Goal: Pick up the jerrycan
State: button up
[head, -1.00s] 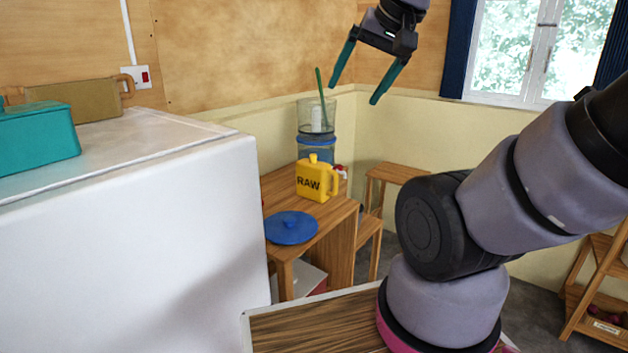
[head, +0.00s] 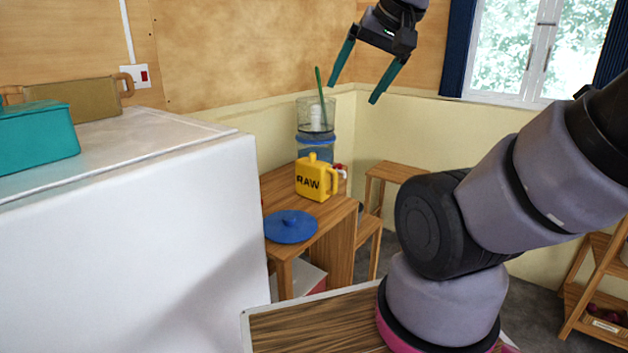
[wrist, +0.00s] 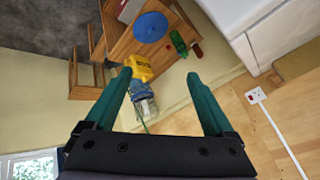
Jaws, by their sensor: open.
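The yellow jerrycan (head: 316,178), marked RAW, stands upright on a wooden table (head: 337,222), with its handle to the right. In the wrist view the jerrycan (wrist: 141,68) shows small beyond the left finger, which hides part of it. My gripper (head: 352,93) is open and empty, high above the table and to the right of the jerrycan in the head view. Its two green fingers (wrist: 166,88) point away from the wrist camera and stand well apart. Nothing touches them.
A blue lid (head: 291,227) lies on the table in front of the jerrycan. A clear and blue container (head: 316,130) with a green stick stands behind it. A white cabinet (head: 130,240) bearing a teal box (head: 38,138) fills the left. A wooden stool (head: 398,172) stands to the right.

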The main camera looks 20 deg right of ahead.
aim_at(313, 175)
jog(key=i+l+u, duration=0.3)
jog(key=l, duration=0.3)
jog(key=i+l+u, duration=0.1)
jog(key=l+u, duration=0.15)
jog(key=l, duration=0.35)
jog(key=i+l+u, duration=0.15)
jog(key=l+u, duration=0.15)
jog(key=l, duration=0.4)
jog(key=l+u, duration=0.3)
jog(key=l, duration=0.35)
